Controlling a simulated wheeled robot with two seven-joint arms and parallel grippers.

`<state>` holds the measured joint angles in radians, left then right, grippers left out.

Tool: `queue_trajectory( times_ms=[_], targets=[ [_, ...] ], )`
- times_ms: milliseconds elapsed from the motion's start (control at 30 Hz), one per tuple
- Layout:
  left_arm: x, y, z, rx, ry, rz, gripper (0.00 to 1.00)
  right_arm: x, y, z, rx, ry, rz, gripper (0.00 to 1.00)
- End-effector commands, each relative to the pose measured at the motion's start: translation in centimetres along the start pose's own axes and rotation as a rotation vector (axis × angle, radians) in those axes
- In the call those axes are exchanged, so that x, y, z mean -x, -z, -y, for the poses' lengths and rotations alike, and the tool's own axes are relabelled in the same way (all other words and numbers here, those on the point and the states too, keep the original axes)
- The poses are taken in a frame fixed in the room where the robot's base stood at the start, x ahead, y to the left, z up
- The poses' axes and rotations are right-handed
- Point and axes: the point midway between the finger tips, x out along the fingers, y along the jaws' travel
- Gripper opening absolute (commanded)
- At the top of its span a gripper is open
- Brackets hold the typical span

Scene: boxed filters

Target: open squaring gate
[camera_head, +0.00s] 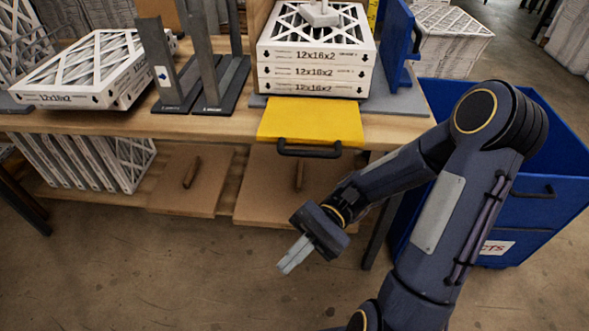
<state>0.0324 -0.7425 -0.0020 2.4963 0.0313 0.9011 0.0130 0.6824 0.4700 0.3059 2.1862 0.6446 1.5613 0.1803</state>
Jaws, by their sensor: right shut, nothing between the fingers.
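The squaring gate appears to be the yellow panel (311,121) at the table's front edge, before a stack of boxed filters (315,72). It is folded down toward me, and the front of the stack is uncovered. Its black bar handle (309,148) is at its lower edge, past the table edge. My right gripper (290,262) is shut and empty, below and in front of the handle, apart from it and over the floor. My left gripper is not in view.
More filters (95,68) lie left on the wooden table (95,122), beside dark metal uprights (201,60). A blue guide (398,45) stands right of the stack. A blue bin (540,200) stands behind my right arm. Brown panels (190,180) sit on the lower shelf.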

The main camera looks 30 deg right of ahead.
Motion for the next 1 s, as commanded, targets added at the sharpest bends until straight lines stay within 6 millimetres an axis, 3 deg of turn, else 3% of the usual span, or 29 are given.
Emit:
queue_trajectory(
  times_ms=[167,300,400,533,767,1000],
  targets=[
    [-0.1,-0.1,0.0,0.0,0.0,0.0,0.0,3.3,1.6,1.9,-0.106,0.308,0.19,0.0],
    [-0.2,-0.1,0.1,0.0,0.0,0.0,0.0,8.3,3.8,2.9,-0.18,0.653,0.385,0.0],
    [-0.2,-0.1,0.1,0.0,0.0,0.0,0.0,12.2,5.8,2.5,-0.211,0.895,0.515,0.0],
    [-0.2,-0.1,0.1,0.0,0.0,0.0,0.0,15.4,7.5,1.5,-0.222,1.087,0.615,0.0],
    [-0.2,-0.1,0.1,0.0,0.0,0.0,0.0,16.2,7.6,2.1,-0.222,1.152,0.648,0.0],
    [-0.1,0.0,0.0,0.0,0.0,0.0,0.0,14.9,5.8,6.3,-0.222,1.144,0.646,0.0]
  ],
)
